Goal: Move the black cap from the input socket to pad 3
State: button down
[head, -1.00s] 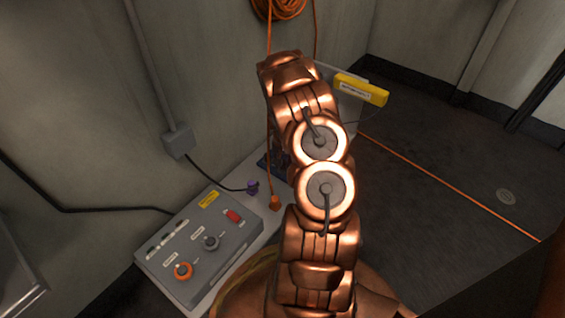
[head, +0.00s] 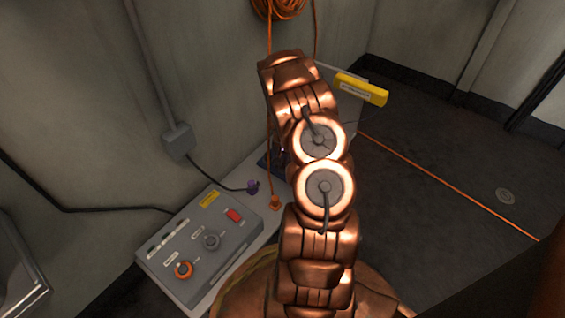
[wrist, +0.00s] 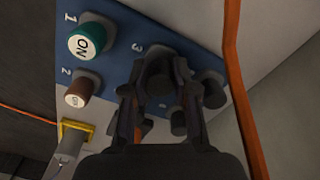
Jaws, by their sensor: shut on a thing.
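In the wrist view, the blue panel (wrist: 120,66) carries printed numbers 1, 2 and 3. My gripper (wrist: 155,80) is over the panel beside the number 3, with its fingers shut on the dark, rounded black cap (wrist: 160,82). The fingers cover most of pad 3, so I cannot tell whether the cap touches it. A green ON cap (wrist: 86,42) sits by number 1, and a brown OFF cap (wrist: 79,93) by number 2. Another dark knob-like part (wrist: 211,92) is right of the gripper. I cannot make out the input socket. In the head view my arm hides the gripper.
An orange cable (wrist: 236,85) runs close to the right of the gripper. A yellow-edged part (wrist: 76,130) is at lower left. In the head view, a grey control box (head: 200,245) stands at left by the wall, and a yellow label plate (head: 361,89) is behind my arm.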

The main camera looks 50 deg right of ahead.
jog(key=shift+f, duration=0.55)
dwell(0.7)
jog(key=c, duration=0.8)
grip_release()
jog(key=shift+r, duration=0.15)
notch_tip(320, 180, up, 12)
jog(key=shift+f, duration=0.15)
dwell(0.4)
